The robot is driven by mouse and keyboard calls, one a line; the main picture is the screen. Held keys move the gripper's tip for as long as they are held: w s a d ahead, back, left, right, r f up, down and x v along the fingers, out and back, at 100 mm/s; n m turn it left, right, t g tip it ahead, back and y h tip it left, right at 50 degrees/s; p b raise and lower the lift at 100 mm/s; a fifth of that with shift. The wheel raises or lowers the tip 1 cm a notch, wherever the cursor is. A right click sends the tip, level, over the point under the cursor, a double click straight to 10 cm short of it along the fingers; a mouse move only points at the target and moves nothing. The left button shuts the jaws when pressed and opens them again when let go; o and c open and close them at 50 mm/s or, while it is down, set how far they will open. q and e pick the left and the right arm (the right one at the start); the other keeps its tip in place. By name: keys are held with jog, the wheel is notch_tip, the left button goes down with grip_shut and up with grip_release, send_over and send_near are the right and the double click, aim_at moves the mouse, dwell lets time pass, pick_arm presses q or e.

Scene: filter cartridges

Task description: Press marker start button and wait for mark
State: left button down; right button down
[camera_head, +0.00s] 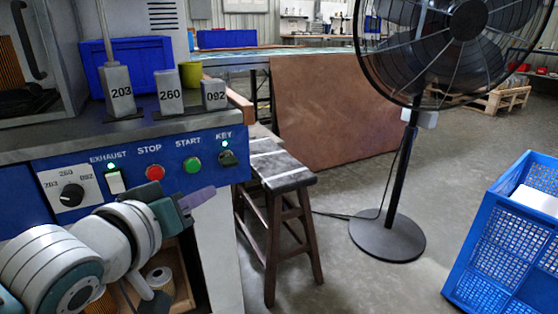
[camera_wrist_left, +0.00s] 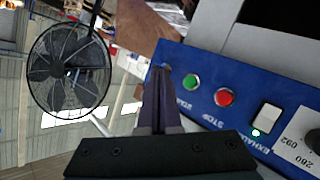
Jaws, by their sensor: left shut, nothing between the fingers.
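The green START button (camera_head: 192,165) sits on the blue control panel (camera_head: 130,165), right of the red STOP button (camera_head: 154,173). In the left wrist view the green button (camera_wrist_left: 190,81) shows just right of the fingertips, with the red button (camera_wrist_left: 223,97) beyond it. My left gripper (camera_head: 207,194) is shut and empty, its purple fingers pointing right, below the START button in the head view. The shut fingers also show in the left wrist view (camera_wrist_left: 162,75). They look apart from the green button. My right gripper is in neither view.
The panel also bears a KEY switch (camera_head: 228,158), a white EXHAUST switch (camera_head: 115,181) and a selector dial (camera_head: 72,195). Blocks 203 (camera_head: 118,80), 260 (camera_head: 168,85) and 092 (camera_head: 213,90) stand above it. A stool (camera_head: 278,170), a fan (camera_head: 388,237) and a blue crate (camera_head: 505,240) stand right.

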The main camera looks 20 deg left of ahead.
aim_at(193, 166)
pick_arm(q)
jog(key=shift+w+a+b, duration=0.45)
jog(key=shift+w+a, duration=0.65)
jog(key=shift+a, duration=0.15)
jog(key=shift+w+a+b, duration=0.45)
jog(key=shift+w+a, duration=0.6)
jog(key=shift+a, duration=0.2)
jog(key=shift+w+a, duration=0.3)
jog(key=shift+a, duration=0.05)
jog(key=shift+w+a, duration=0.2)
jog(key=shift+a, duration=0.05)
dwell(0.8)
dwell(0.4)
jog(key=shift+s+d+r+p, duration=0.15)
jog(key=shift+s+d+p, duration=0.25)
jog(key=shift+p, duration=0.3)
jog(key=shift+s+d, duration=0.1)
jog(key=shift+d, duration=0.1)
